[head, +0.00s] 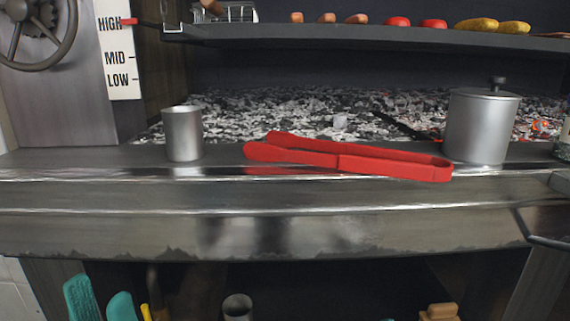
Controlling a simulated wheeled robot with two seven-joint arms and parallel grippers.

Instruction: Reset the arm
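Neither of my grippers can be made out in the head view, and no arm of mine crosses the grill front. Red tongs (345,158) lie across the steel ledge (300,225) in front of the coals, with nothing holding them. A metal cup (183,134) stands upright on the ledge to their left. A lidded metal pot (480,126) stands at the right, close to the right end of the tongs.
Grey coals (280,112) fill the bed behind. A raised shelf (380,36) carries sausages (327,18), tomatoes (397,22) and potatoes (477,25). A handwheel (35,30) and a HIGH-MID-LOW scale (120,65) are at left, its red pointer (129,21) at HIGH. Teal utensils (82,298) show below.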

